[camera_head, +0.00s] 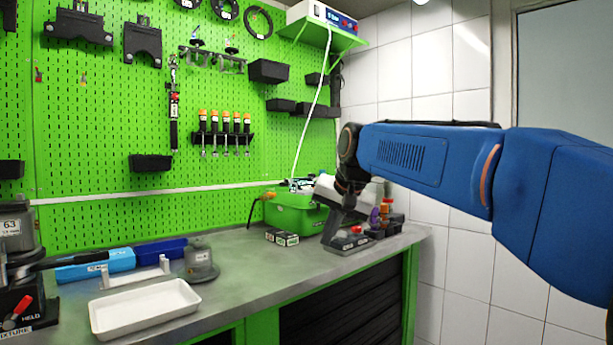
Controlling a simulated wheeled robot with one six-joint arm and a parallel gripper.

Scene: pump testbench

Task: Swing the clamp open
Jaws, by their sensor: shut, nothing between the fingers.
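At the far left edge stands a fixture (20,322) with a red-tipped lever (17,312) and labels that read "HELD" and "FIXTURE". A grey cylindrical pump part (14,232) marked 63 sits in it. A dark bar (72,258) reaches to the right from this part at mid height; it looks like the clamp's arm, but the left side is cut off by the frame. My gripper (347,190) hangs at the end of my blue arm, over the right end of the bench. It is small here, shut and empty, far from the fixture.
A white tray (145,325), a white stand (128,276), a grey round part (200,274) and blue boxes (108,262) lie near the fixture. The middle bench is clear.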

